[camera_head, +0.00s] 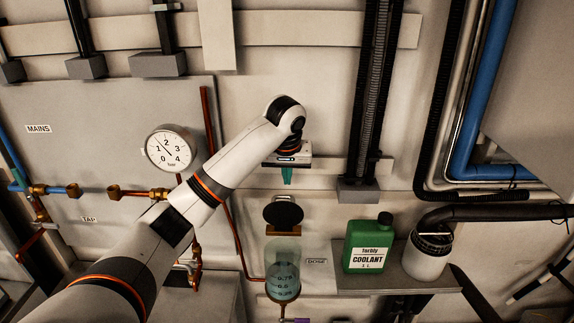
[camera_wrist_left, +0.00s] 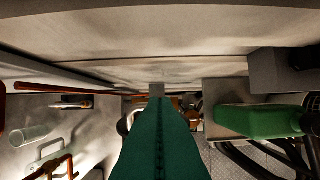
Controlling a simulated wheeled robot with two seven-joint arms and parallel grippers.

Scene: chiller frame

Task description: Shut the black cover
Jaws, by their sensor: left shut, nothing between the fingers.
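The black cover (camera_head: 283,213) is a round dark disc at the top of a clear measuring cylinder (camera_head: 283,255) in the head view. It stands raised, tilted up above the rim, with its face towards me. The cylinder has level marks and a bluish liquid low inside. My left gripper (camera_head: 287,179) is above the cover, its green fingers pointing down and apart from it. The fingers are closed together and empty, as the left wrist view (camera_wrist_left: 158,135) also shows. My right gripper is not in view.
A copper pipe (camera_head: 222,165) and a pressure gauge (camera_head: 170,149) are to the left. A black vertical rail (camera_head: 372,90) is behind.

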